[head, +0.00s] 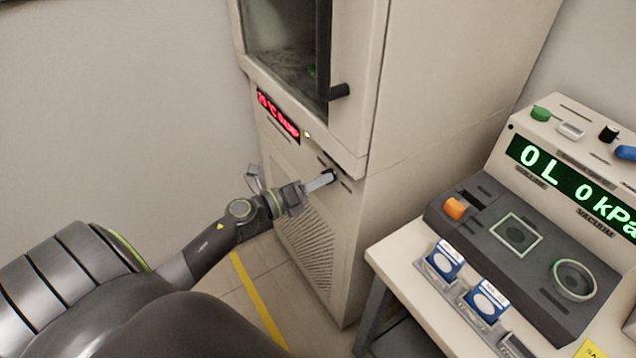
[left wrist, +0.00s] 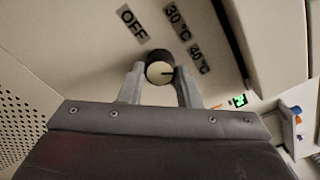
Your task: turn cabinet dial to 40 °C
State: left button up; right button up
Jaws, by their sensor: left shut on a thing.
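The cabinet dial (left wrist: 160,73) is a round black knob with a pale face, between the fingers of my left gripper (left wrist: 160,88) in the left wrist view. Its dark pointer line points right, roughly toward the 40 °C label (left wrist: 200,60). The OFF label (left wrist: 133,24) and the 30 °C label (left wrist: 177,22) lie above it. In the head view my left gripper (head: 322,181) reaches the cabinet (head: 340,240) front, shut on the dial, which is mostly hidden there. The red cabinet display (head: 278,117) is lit, its digits hard to read. My right gripper is out of view.
The cabinet door handle (head: 338,91) is above the dial. A bench (head: 400,262) at right carries a dark instrument (head: 530,240), a green display (head: 570,185) and blue-and-white boxes (head: 487,299). Floor with a yellow line (head: 252,298) lies below my left arm.

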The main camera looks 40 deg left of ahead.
pick_arm(q)
jog(key=shift+s+f, duration=0.1)
jog(key=shift+f, duration=0.05)
jog(key=o, duration=1)
jog(key=b+v, duration=0.1)
jog(key=v, duration=1.6)
jog(key=shift+s+a, duration=0.1)
jog(key=shift+s, duration=0.05)
jog(key=shift+a, duration=0.1)
